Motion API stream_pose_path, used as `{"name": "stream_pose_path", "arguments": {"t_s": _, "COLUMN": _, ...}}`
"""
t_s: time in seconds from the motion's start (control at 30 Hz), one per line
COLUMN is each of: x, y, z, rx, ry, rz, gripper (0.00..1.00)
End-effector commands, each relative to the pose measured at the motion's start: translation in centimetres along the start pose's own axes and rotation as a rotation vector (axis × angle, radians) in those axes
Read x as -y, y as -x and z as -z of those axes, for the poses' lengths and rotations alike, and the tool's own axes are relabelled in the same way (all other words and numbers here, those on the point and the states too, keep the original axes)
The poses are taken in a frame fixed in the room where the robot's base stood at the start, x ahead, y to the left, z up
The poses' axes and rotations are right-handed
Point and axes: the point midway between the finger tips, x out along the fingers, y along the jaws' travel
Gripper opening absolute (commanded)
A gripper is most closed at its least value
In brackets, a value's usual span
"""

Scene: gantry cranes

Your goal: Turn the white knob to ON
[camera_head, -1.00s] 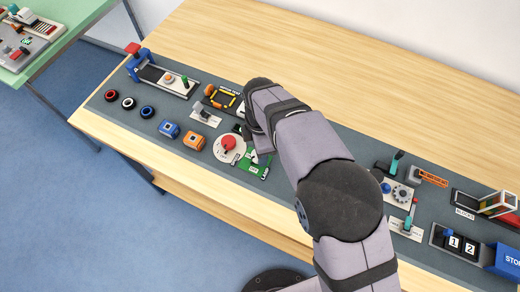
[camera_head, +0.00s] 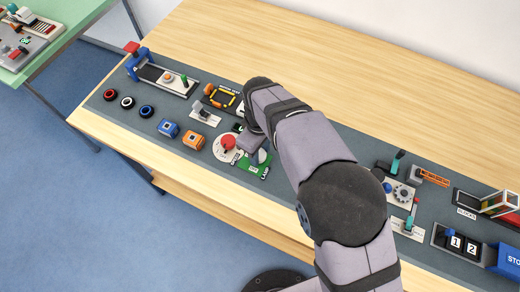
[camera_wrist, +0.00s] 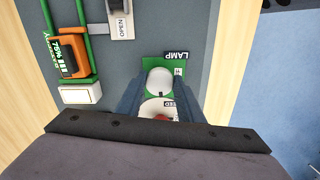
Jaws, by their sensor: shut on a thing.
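The white knob (camera_wrist: 159,78) sits on a green plate (camera_wrist: 150,62) labelled LAMP, seen in the wrist view. A small dark mark shows at the knob's edge nearest my gripper. Small lettering beside the knob is partly hidden by a finger, and I cannot read it surely. My gripper (camera_wrist: 161,84) is shut on the knob, one finger at each side. In the head view the green plate (camera_head: 265,171) shows beside my wrist, which hides much of the knob and the fingers.
A white disc with a red button (camera_head: 228,142) lies close to the left of the plate; it is partly between my fingers' bases in the wrist view. An orange device (camera_wrist: 73,57) and a part labelled OPEN (camera_wrist: 122,25) stand nearby. Bare wood lies behind the panel.

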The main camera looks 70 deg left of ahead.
Motion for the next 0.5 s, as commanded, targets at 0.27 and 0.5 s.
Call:
{"name": "stream_pose_path", "arguments": {"t_s": 0.27, "x": -0.04, "y": 0.12, "z": 0.00, "rx": 0.000, "ry": -0.098, "rz": -0.002, "gripper": 0.12}}
{"name": "stream_pose_path", "arguments": {"t_s": 0.5, "x": -0.03, "y": 0.13, "z": 0.00, "rx": -0.001, "ry": -0.120, "rz": -0.002, "gripper": 0.12}}
